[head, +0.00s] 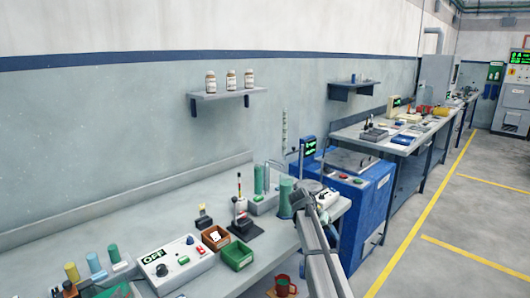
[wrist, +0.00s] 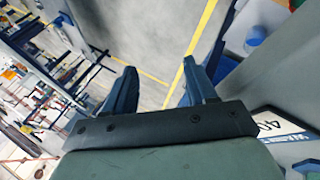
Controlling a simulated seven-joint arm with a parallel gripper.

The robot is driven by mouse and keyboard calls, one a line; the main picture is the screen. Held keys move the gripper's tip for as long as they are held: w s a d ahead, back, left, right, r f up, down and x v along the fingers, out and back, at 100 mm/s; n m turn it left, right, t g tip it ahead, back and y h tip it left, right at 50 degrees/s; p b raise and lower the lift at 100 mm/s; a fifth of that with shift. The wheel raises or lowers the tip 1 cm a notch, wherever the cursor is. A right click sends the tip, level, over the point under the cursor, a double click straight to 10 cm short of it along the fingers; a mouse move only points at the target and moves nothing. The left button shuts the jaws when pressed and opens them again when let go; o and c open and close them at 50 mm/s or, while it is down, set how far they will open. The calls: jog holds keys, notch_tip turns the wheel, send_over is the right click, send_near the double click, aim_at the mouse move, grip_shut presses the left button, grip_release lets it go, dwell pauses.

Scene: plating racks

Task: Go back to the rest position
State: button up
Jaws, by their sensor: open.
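My gripper (wrist: 160,78) shows in the wrist view with its two dark blue fingers spread apart and nothing between them. Grey floor and a yellow floor line lie beyond the fingertips, and neither finger touches anything that I can see. In the head view my grey arm rises from the bottom edge, in front of the right end of the near bench (head: 80,224). I cannot make out the fingers there.
The near bench carries a control box (head: 176,266) reading OFF, a brown bin (head: 215,238), a green bin (head: 237,256) and green cylinders. A blue cabinet (head: 366,205) stands behind my arm. Open floor (head: 440,262) lies right.

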jog(key=s+d+f+m+g+h, duration=0.1)
jog(key=s+d+f, duration=0.9)
jog(key=s+f, duration=0.3)
jog(key=s+d+f+m+h, duration=0.1)
jog(key=s+d+f, duration=1)
jog(key=f, duration=0.3)
jog(key=s+a+f+n+g+y, duration=0.3)
jog(key=s+a+f+n+y, duration=0.1)
jog(key=s+a+f, duration=1.2)
jog(key=s+a+f+n+g+y, duration=0.1)
jog(key=s+a+y, duration=0.1)
jog(key=s+a, duration=0.3)
jog(key=s+a+f+n+g+y, duration=0.1)
jog(key=s+a, duration=0.5)
jog(key=s, duration=0.8)
jog(key=shift+s+g+y, duration=0.15)
jog(key=shift+g+y, duration=0.45)
jog(key=shift+y, duration=0.3)
